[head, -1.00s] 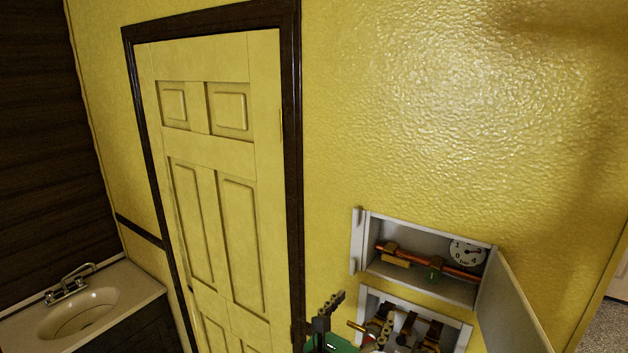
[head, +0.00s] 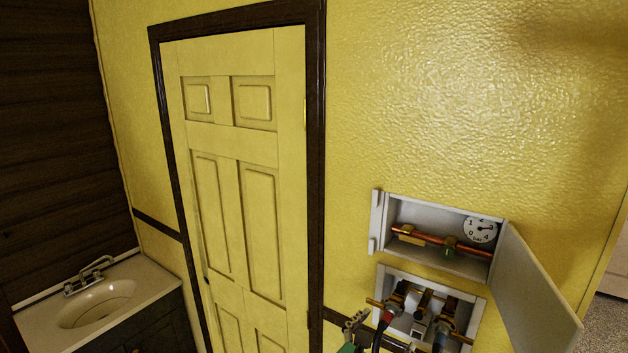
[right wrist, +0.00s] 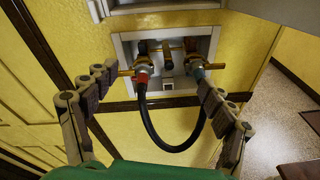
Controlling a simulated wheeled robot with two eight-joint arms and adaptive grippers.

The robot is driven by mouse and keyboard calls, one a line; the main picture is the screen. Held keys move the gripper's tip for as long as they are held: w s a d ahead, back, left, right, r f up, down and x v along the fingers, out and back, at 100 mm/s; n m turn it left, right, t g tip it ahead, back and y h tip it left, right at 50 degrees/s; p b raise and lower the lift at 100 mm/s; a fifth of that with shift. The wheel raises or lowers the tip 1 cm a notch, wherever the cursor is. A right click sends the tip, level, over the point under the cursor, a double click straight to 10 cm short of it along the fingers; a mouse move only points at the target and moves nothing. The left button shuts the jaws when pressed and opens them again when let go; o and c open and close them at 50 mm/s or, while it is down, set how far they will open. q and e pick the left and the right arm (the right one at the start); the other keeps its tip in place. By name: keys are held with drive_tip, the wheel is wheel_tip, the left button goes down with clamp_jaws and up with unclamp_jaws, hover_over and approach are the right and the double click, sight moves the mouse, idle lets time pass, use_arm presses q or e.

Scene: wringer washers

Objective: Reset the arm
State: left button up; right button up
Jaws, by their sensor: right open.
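My right gripper (right wrist: 157,80) is open, with its jointed fingers spread at the left and right of the right wrist view. Between them in the picture are the lower wall box (right wrist: 205,45) and a black hose (right wrist: 150,125) hanging in a loop. The hose joins a red-collared fitting (right wrist: 142,67) and a blue-collared fitting (right wrist: 196,72). The right fingertip overlaps the blue collar in the picture; I cannot tell if they touch. Part of my right gripper (head: 355,325) shows at the bottom of the head view, below and left of the lower box (head: 470,297). My left gripper is not in view.
An upper wall box (head: 400,215) holds a copper pipe and a round gauge (head: 480,230). Its door (head: 535,285) hangs open to the right. A closed yellow door (head: 240,190) and a sink (head: 95,305) are at left. The wall above the boxes is clear.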

drive_tip(key=s+d+f+m+g+y+b, duration=0.1)
drive_tip(key=s+d+f+m+g+b, duration=0.15)
drive_tip(key=f+m+b, duration=0.4)
drive_tip(key=s+d+f+m+g+y+b, duration=0.1)
drive_tip(key=s+d+f+m+b, duration=0.15)
drive_tip(key=f, duration=0.65)
drive_tip(key=s+d+f+m+g+y+b, duration=0.1)
drive_tip(key=s+f+m+g+y+b, duration=0.15)
drive_tip(key=f+b, duration=0.4)
use_arm(q)
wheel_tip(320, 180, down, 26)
drive_tip(key=b, duration=0.9)
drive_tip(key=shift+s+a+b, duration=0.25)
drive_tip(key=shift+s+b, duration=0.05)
drive_tip(key=shift+b, duration=0.1)
use_arm(e)
drive_tip(key=s+a+f+m+y, duration=0.1)
drive_tip(key=s+f+m+y, duration=0.1)
drive_tip(key=f+m, duration=0.5)
drive_tip(key=s+a+f+m+y, duration=0.2)
drive_tip(key=s+f+m, duration=0.3)
drive_tip(key=f, duration=0.5)
drive_tip(key=shift+s+m+y, duration=0.25)
drive_tip(key=shift+m+y, duration=0.1)
drive_tip(key=shift+m, duration=0.7)
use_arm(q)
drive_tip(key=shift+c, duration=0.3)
